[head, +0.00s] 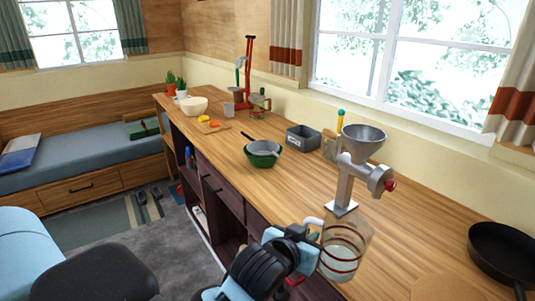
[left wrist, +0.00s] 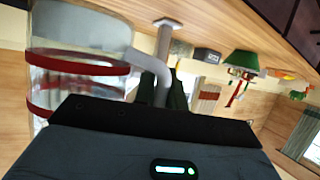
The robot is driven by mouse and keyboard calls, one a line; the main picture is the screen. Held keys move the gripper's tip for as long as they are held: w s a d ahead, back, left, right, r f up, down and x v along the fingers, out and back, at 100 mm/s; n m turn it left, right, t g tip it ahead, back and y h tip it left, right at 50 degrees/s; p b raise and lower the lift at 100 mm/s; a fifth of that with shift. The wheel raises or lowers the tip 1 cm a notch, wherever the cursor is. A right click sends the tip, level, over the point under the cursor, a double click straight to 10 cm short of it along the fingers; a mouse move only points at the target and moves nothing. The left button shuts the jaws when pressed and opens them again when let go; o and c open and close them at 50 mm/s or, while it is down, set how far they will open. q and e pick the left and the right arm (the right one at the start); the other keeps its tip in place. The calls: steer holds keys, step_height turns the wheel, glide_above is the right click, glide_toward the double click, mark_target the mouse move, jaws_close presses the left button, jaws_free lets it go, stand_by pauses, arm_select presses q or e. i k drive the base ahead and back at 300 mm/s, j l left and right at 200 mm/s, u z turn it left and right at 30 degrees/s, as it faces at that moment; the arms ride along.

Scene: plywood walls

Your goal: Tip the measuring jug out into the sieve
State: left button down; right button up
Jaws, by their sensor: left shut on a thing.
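The measuring jug (head: 345,247) is clear with red bands and has something pale in its lower part. It stands roughly upright at the near side of the counter in the head view. My left gripper (head: 308,236) is shut on its handle, and the jug fills the left of the left wrist view (left wrist: 80,70). The sieve (head: 264,147), with a dark handle, rests over a green bowl (head: 262,160) farther back on the counter. The bowl also shows in the tilted left wrist view (left wrist: 240,60). My right gripper is not in view.
A metal grinder (head: 347,170) with a funnel top stands just behind the jug. A grey tin (head: 303,138) is beyond it, and a black pan (head: 504,252) lies at the right. A cream bowl (head: 194,106) and red stand (head: 247,75) are farther back. Counter between grinder and green bowl is clear.

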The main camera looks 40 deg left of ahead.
mark_target(262, 148)
steer(key=j+z, duration=0.1)
steer(key=j, duration=0.3)
steer(key=k+j+z, duration=0.1)
steer(key=j, duration=0.35)
steer(key=k+j+z, duration=0.15)
steer(key=j, duration=0.25)
steer(key=j+z, duration=0.1)
steer(key=j, duration=0.3)
steer(key=k+j+z, duration=0.1)
steer(key=j, duration=0.3)
steer(key=k+j+z, duration=0.1)
steer(key=j, duration=0.3)
steer(key=k+j+z, duration=0.1)
steer(key=j, duration=0.25)
steer(key=k+j+z, duration=0.1)
steer(key=k+j, duration=0.15)
steer(key=i+j, duration=0.1)
steer(key=i, duration=0.25)
